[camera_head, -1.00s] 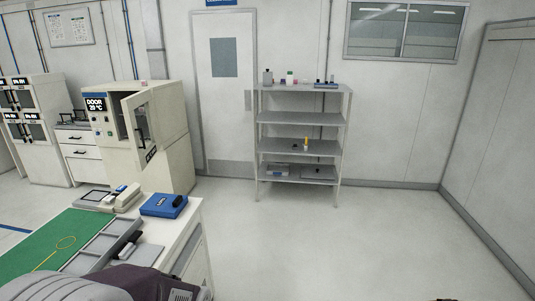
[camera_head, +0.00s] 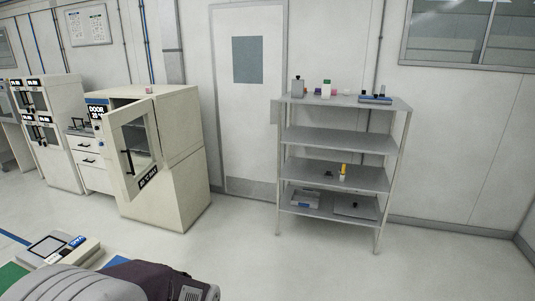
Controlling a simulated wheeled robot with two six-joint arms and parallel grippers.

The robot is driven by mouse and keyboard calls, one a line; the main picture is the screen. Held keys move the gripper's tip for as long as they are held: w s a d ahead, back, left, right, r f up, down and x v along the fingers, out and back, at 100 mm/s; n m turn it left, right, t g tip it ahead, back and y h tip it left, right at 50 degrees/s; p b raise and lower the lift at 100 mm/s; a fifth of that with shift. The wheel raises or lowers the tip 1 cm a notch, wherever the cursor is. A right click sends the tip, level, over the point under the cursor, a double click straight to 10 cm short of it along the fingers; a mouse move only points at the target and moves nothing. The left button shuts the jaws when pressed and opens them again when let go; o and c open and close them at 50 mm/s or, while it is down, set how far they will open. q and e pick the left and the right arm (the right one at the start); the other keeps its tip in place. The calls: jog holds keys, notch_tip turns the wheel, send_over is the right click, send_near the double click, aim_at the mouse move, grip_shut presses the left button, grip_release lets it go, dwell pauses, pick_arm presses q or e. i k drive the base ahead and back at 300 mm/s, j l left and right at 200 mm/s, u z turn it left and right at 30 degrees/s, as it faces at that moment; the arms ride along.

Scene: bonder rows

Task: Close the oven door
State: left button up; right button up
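The oven is a cream cabinet (camera_head: 178,190) standing against the back wall left of the white room door. Its oven door (camera_head: 134,148) stands open, swung out toward me, with a dark window, a black handle (camera_head: 128,160) and a dark label along its bottom edge. A display reading "DOOR" (camera_head: 97,110) is partly hidden behind the open door. Part of my own arm crosses the bottom left of the picture, well short of the oven. Neither gripper's fingers show.
A workbench with a green mat (camera_head: 12,277) and a grey-white device (camera_head: 58,250) is at the lower left. A grey shelf rack (camera_head: 338,139) with small items stands right of the room door. The floor (camera_head: 330,265) between me and the oven and rack looks clear.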

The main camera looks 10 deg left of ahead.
aim_at(132, 186)
jog(key=i+u, duration=0.4)
jog(key=i+l+u, duration=0.1)
jog(key=i+u, duration=0.2)
jog(key=u, duration=0.15)
jog(key=i+l+u, duration=0.25)
jog(key=u, duration=0.15)
jog(key=i+l+u, duration=0.45)
jog(key=k+j, duration=0.1)
